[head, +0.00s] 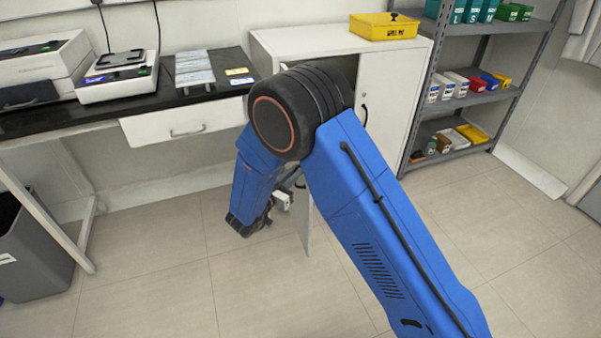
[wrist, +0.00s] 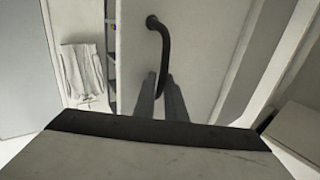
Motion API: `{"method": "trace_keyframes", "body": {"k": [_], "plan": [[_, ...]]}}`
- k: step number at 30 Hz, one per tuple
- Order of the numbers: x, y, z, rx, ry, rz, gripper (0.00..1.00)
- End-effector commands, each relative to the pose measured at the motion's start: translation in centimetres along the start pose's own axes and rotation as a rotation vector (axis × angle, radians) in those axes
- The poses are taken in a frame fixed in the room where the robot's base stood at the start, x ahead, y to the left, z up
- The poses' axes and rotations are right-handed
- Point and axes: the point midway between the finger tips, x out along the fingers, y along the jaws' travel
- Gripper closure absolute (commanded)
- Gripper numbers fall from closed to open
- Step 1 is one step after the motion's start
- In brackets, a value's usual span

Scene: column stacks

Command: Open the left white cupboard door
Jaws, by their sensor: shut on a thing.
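The white cupboard (head: 330,38) stands right of the bench. Its left door (head: 305,217) is swung outward, and its lower part shows below my arm; the rest is hidden behind the arm. A strip of the cupboard's dark inside shows above my arm. In the wrist view, the left door's pale face (wrist: 200,45) carries a curved black handle (wrist: 163,38). My gripper (wrist: 161,90) is shut on the lower part of this handle. In the head view the fingertips are largely hidden by my arm. The right door (head: 385,95) is closed.
A yellow bin (head: 384,26) sits on the cupboard top. A grey shelf rack (head: 470,100) stands close on the right. The bench drawer (head: 190,122) is at the left, with a grey waste bin (head: 35,250) below. The floor (head: 180,290) in front is clear.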

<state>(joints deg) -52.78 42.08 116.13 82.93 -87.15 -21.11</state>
Motion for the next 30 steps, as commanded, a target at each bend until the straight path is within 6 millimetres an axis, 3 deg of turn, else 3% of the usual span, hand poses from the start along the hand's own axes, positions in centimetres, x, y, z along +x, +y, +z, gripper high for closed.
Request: {"method": "trace_keyframes", "body": {"k": [11,12,20,26,30], "plan": [[0.0,-0.2,-0.2,0.003,0.002,-0.002,1.00],[0.0,-0.2,-0.2,0.003,0.002,-0.002,0.84],[-0.1,-0.1,-0.2,0.002,0.002,-0.001,0.84],[-1.8,-0.2,-0.1,0.001,0.001,-0.002,0.84],[-4.4,-0.2,-0.1,0.001,0.002,-0.004,0.84]]}}
